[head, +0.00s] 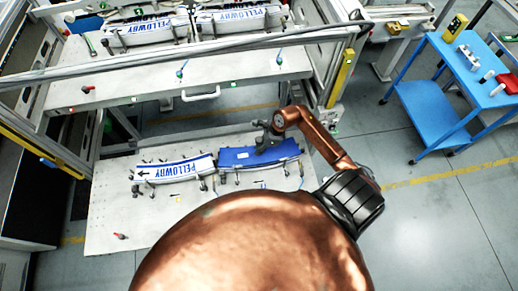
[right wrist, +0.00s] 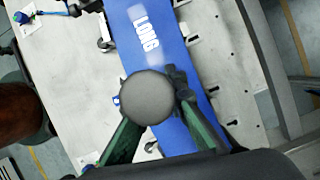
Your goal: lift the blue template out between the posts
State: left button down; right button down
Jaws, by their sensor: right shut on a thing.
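The blue template (head: 235,157) lies at the right of the lower grey plate, among several small posts along its edges. In the right wrist view the blue template (right wrist: 165,60) shows the white word LONG and a round grey knob (right wrist: 148,97). My right gripper (head: 264,144) is over the right part of the template. In the right wrist view its green fingers (right wrist: 150,112) are shut on the knob, one on each side. I cannot tell whether the template rests on the plate or is slightly raised. My left gripper is not in view.
A white curved PELLOWBY label piece (head: 178,172) with a black arrow sits left of the template. An upper shelf (head: 150,82) holds more PELLOWBY pieces behind. A blue cart (head: 440,112) stands at the far right.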

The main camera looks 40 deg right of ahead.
aim_at(259, 139)
jog(key=shift+r+p, duration=2.35)
jog(key=shift+r, duration=1.9)
